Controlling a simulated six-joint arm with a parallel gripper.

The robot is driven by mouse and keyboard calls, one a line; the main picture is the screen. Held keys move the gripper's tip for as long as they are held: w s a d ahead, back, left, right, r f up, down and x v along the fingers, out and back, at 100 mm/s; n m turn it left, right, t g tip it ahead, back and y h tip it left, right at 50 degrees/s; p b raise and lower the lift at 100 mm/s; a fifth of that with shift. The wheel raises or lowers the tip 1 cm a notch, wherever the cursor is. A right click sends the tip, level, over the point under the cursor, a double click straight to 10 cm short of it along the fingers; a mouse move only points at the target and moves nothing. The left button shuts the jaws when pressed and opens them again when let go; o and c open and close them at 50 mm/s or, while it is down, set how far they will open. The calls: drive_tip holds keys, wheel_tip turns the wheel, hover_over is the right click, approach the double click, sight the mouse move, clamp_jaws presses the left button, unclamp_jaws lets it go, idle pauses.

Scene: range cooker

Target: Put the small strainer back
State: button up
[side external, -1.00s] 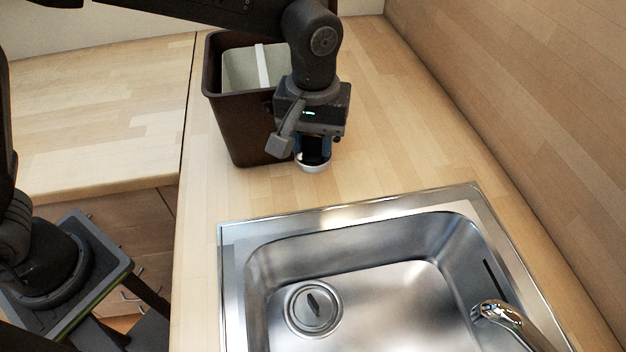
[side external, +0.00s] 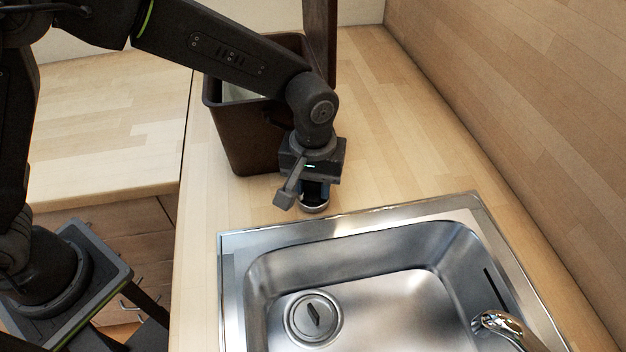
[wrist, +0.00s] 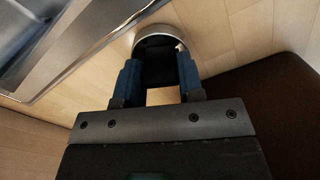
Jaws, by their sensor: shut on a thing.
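My gripper (side external: 314,192) points down over the wooden counter, between the brown bin and the back-left rim of the sink. It is shut on the small strainer (side external: 313,208), a small round piece with a bright metal rim, mostly hidden under the fingers. In the wrist view, the two blue fingers of my gripper (wrist: 157,72) hold the strainer (wrist: 150,32), with its curved silver rim and dark inside showing. I cannot tell if it touches the counter. The steel sink (side external: 232,290) has a round drain fitting (side external: 313,318) with a dark raised middle at its lower left.
The open brown bin (side external: 245,140) stands close behind my gripper, partly hidden by my arm. A chrome tap (side external: 495,322) is at the sink's right. The counter (side external: 400,150) right of my gripper is clear up to the wooden wall panel (side external: 510,100).

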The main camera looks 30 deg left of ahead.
drive_tip(key=o, duration=0.9)
wheel_tip(320, 180, up, 12)
drive_tip(key=s+a+r+m+t, duration=0.1)
drive_tip(key=s+a+r, duration=0.2)
drive_tip(key=a, duration=0.3)
drive_tip(key=s+a+r+m+t, duration=0.1)
drive_tip(key=s+a+r, duration=0.2)
drive_tip(key=a, duration=0.3)
drive_tip(key=s+a+f+m+t, duration=0.2)
drive_tip(key=s+a+t, duration=0.1)
drive_tip(key=s+a, duration=0.6)
drive_tip(key=shift+s+a+m+t, duration=0.2)
drive_tip(key=shift+s+m+t, duration=0.1)
drive_tip(key=shift+s, duration=0.8)
